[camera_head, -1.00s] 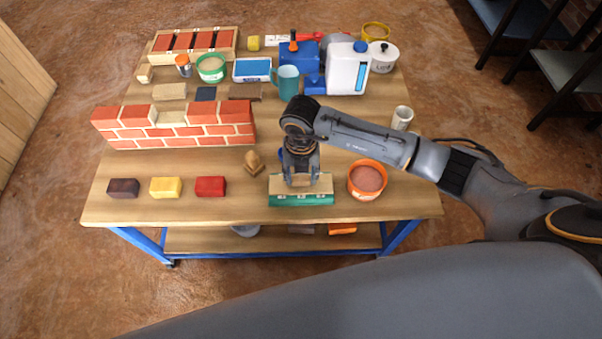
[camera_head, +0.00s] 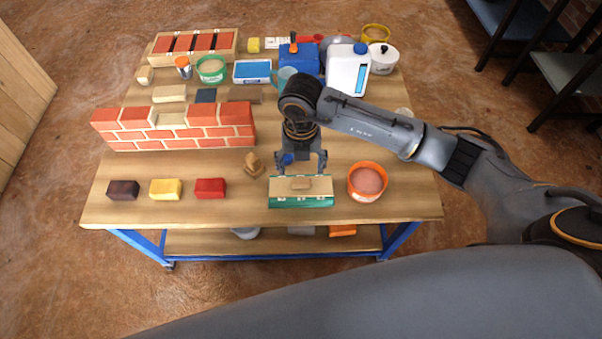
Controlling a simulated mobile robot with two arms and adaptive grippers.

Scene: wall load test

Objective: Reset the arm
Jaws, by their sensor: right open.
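My right arm comes in from the right over the wooden work table (camera_head: 350,212). My right gripper (camera_head: 302,171) is open and empty, its fingers pointing down. It is just behind and above a tan block with a raised middle and a green lower edge (camera_head: 301,199), apart from it as far as I can tell. My left gripper is not in the picture.
An orange tub (camera_head: 367,182) stands right of the gripper. Dark, yellow and red blocks (camera_head: 210,188) line the front left. A brick wall piece (camera_head: 180,128) stands behind them. Containers fill the back.

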